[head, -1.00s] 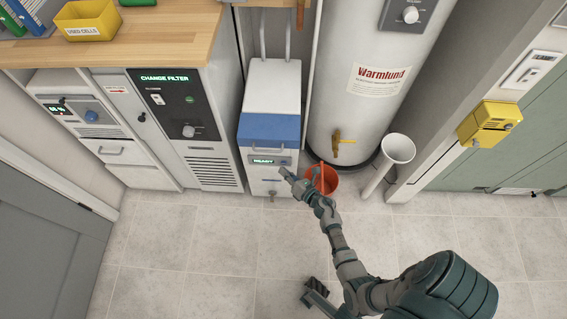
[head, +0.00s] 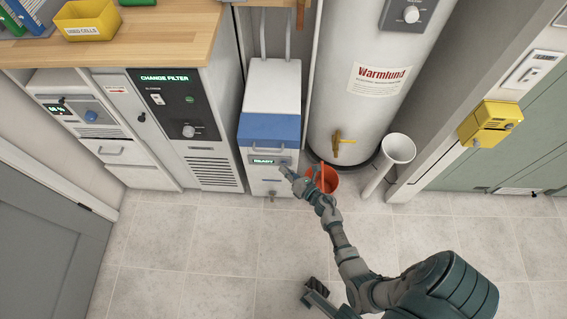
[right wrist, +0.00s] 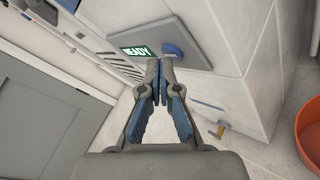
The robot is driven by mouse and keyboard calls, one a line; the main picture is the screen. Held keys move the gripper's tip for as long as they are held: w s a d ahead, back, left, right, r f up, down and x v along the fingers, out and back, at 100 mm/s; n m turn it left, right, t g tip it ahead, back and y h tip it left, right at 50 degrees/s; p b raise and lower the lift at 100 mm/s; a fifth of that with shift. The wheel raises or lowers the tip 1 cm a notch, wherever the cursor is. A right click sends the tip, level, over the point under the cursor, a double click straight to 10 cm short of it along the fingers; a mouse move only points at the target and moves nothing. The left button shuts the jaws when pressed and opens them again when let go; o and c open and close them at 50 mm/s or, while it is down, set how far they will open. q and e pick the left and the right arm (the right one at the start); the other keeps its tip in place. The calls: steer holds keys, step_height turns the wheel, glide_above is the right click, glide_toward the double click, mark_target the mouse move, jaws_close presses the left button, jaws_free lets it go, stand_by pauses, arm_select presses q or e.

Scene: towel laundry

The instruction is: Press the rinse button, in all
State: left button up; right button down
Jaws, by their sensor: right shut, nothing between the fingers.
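The white machine with a blue band (head: 268,128) stands against the wall in the head view. Its front panel has a green READY display (head: 264,161). In the right wrist view the display (right wrist: 139,50) sits beside a round blue button (right wrist: 172,49) on a grey plate (right wrist: 185,35). My right gripper (head: 284,170) is shut and empty, close to the panel in the head view. In the right wrist view its fingertips (right wrist: 160,95) appear just below the display and button; I cannot tell whether they touch the panel.
An orange bucket (head: 330,182) stands on the floor right of the machine, also at the right edge of the wrist view (right wrist: 310,135). A brass tap (right wrist: 220,128) sticks out low on the machine. A CHANGE FILTER unit (head: 205,125) stands left. The tiled floor (head: 220,250) is clear.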

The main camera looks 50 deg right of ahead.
steer(key=shift+w+d, duration=0.3)
stand_by(0.7)
stand_by(0.3)
steer(key=shift+s+a, duration=0.55)
steer(key=shift+a, duration=0.1)
steer(key=shift+s+a, duration=1.65)
steer(key=shift+a, duration=0.25)
